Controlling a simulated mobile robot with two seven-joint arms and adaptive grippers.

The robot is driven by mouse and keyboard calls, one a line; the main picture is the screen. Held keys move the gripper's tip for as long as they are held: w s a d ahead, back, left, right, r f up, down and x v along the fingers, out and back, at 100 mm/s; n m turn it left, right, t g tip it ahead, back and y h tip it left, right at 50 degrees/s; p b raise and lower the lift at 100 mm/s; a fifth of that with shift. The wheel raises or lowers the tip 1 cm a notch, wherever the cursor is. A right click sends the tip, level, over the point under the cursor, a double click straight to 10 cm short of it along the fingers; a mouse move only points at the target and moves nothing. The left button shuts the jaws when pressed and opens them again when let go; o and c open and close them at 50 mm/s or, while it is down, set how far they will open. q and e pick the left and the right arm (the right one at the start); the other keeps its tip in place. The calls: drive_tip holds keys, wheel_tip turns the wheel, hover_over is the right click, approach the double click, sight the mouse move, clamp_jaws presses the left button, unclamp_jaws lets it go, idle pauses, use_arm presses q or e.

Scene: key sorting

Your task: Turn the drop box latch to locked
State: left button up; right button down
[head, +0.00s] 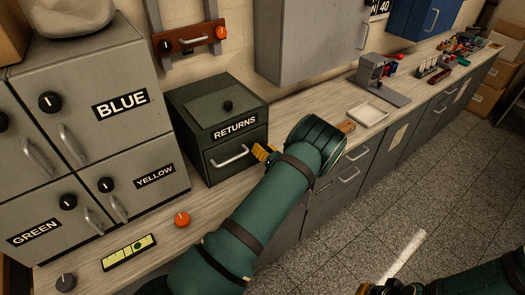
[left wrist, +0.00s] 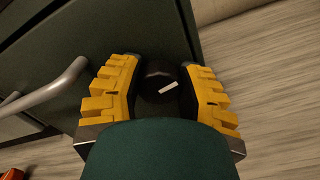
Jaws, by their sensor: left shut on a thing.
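The dark green drop box (head: 190,105) labelled RETURNS stands on the counter, with a pale bar handle (head: 229,156) on its front. Its latch is a black round knob (left wrist: 163,82) with a white mark, seen in the left wrist view to the right of the handle (left wrist: 50,88). The white mark lies at a slant in that view. My left gripper (left wrist: 165,92) is shut on the knob, one yellow finger on each side. In the head view my left gripper (head: 264,152) and arm hide the latch. My right gripper (head: 388,288) is low at the bottom edge, partly cut off.
Grey lockers labelled BLUE (head: 121,104), YELLOW and GREEN stand left of the box. An orange knob (head: 182,219), a dark knob (head: 66,282) and a yellow-green level-like strip (head: 128,252) lie on the counter in front. A white tray (head: 369,113) sits to the right.

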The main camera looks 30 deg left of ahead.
use_arm(q)
drive_tip(key=n+b, duration=0.2)
drive_tip(key=n, duration=0.3)
drive_tip(key=shift+n, duration=0.3)
drive_tip(key=n+b, duration=0.2)
drive_tip(key=n, duration=0.2)
drive_tip(key=shift+s, duration=0.1)
drive_tip(key=shift+n+b, duration=0.75)
drive_tip(key=shift+n, duration=0.35)
drive_tip(key=shift+a+n+b, duration=0.1)
drive_tip(key=shift+n+b, duration=0.85)
drive_tip(key=shift+n, duration=0.75)
use_arm(e)
wheel_tip(320, 180, down, 8)
drive_tip(key=s, duration=0.1)
drive_tip(key=shift+s+r, duration=0.15)
drive_tip(key=shift+r, duration=0.05)
drive_tip(key=shift+a, duration=0.1)
use_arm(q)
drive_tip(key=o, duration=1.2)
drive_tip(key=shift+s, duration=0.1)
